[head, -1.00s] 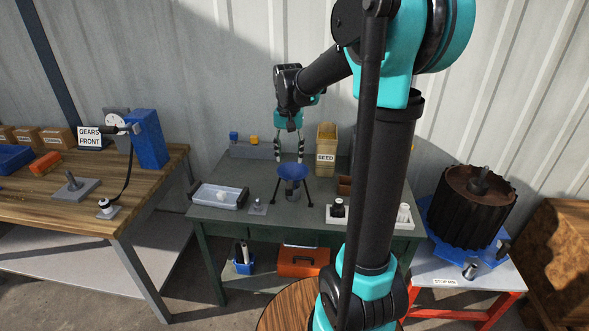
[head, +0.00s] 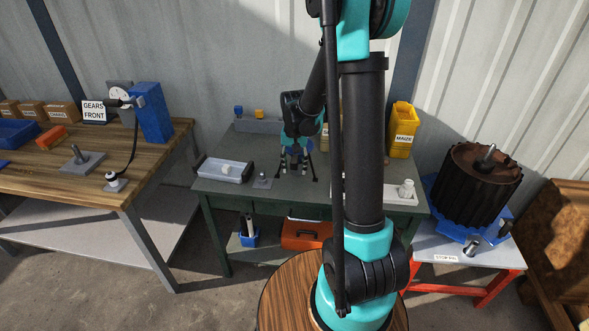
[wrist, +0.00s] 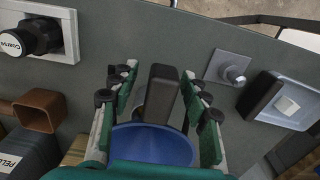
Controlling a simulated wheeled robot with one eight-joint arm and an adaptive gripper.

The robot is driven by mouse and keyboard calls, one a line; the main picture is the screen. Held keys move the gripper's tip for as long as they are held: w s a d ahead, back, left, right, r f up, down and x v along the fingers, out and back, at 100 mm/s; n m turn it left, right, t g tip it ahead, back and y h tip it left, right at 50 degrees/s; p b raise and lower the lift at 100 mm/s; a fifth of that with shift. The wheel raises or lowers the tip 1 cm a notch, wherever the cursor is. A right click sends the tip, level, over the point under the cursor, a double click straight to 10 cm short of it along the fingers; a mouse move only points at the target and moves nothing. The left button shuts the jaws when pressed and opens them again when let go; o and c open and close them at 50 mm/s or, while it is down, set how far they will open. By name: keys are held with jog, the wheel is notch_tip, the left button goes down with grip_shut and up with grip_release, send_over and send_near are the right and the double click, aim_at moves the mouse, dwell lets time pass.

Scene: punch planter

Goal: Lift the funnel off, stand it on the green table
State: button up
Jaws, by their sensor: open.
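The blue funnel (wrist: 150,146) shows in the wrist view as a wide bowl between my gripper's fingers. My gripper (wrist: 158,84) is open, with one green and grey finger on each side. A dark block (wrist: 161,82) stands between the fingers beyond the bowl; I cannot tell whether it is part of the funnel. In the head view my gripper (head: 295,167) points down over the middle of the green table (head: 235,200) and hides most of the funnel. Black stand legs show below it. I cannot tell whether the fingers touch the funnel.
A tray (head: 226,171) and a grey plate with a peg (head: 262,182) lie left of the gripper. A white holder with a black knob (wrist: 35,37) and a brown square tube (wrist: 42,110) are on the other side. A yellow MAIZE bin (head: 402,130) stands back right.

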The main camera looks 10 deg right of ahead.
jog(key=shift+f, duration=0.5)
grip_shut()
jog(key=shift+r, duration=0.1)
jog(key=shift+r, duration=4.95)
